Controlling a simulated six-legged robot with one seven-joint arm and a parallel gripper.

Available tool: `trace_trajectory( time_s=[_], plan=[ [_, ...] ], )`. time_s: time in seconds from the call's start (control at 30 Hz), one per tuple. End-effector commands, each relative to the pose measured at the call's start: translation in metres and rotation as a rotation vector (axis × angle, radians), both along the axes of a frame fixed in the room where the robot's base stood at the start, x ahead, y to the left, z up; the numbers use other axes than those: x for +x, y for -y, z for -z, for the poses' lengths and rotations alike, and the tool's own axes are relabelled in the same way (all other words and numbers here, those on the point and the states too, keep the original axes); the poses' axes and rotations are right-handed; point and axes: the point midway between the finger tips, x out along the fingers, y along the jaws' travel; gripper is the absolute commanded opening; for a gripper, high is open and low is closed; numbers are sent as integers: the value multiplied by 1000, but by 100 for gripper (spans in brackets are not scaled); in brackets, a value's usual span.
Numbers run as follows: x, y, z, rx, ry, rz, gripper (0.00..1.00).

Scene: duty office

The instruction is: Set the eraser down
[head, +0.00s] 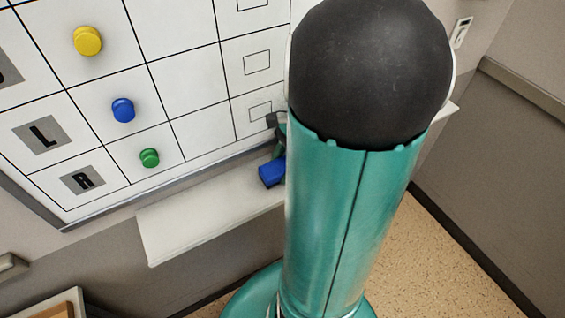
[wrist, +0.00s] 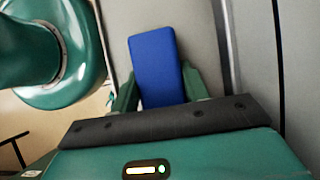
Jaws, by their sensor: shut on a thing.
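The eraser (wrist: 156,66) is a blue block between the green fingers of my gripper (wrist: 165,88) in the wrist view. My gripper is shut on it. In the head view the blue eraser (head: 271,172) shows just left of my arm, at the white ledge (head: 190,222) below the whiteboard. Most of my gripper is hidden behind my arm there. I cannot tell whether the eraser touches the ledge.
The whiteboard (head: 195,92) has a black grid with yellow (head: 88,40), blue (head: 123,110) and green (head: 149,158) magnets. The ledge's left part is clear. A wooden-topped item (head: 52,308) stands at the lower left.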

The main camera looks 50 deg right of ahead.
Motion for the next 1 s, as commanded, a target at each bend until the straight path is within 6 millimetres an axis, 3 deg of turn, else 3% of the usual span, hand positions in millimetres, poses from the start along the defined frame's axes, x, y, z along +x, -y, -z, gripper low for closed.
trace_trajectory(
  time_s=[0.03, 0.1, 0.13, 0.5, 0.67, 1.0],
  plan=[
    [0, 0, 0, 0, 0, 0, 51],
    [0, 0, 0, 0, 1, 0, 65],
    [0, 0, 0, 0, 1, 0, 67],
    [0, 1, -6, -2, 2, 1, 67],
    [-2, 9, -27, -4, 3, 1, 67],
    [-12, 44, -91, -4, 2, 2, 67]
  ],
)
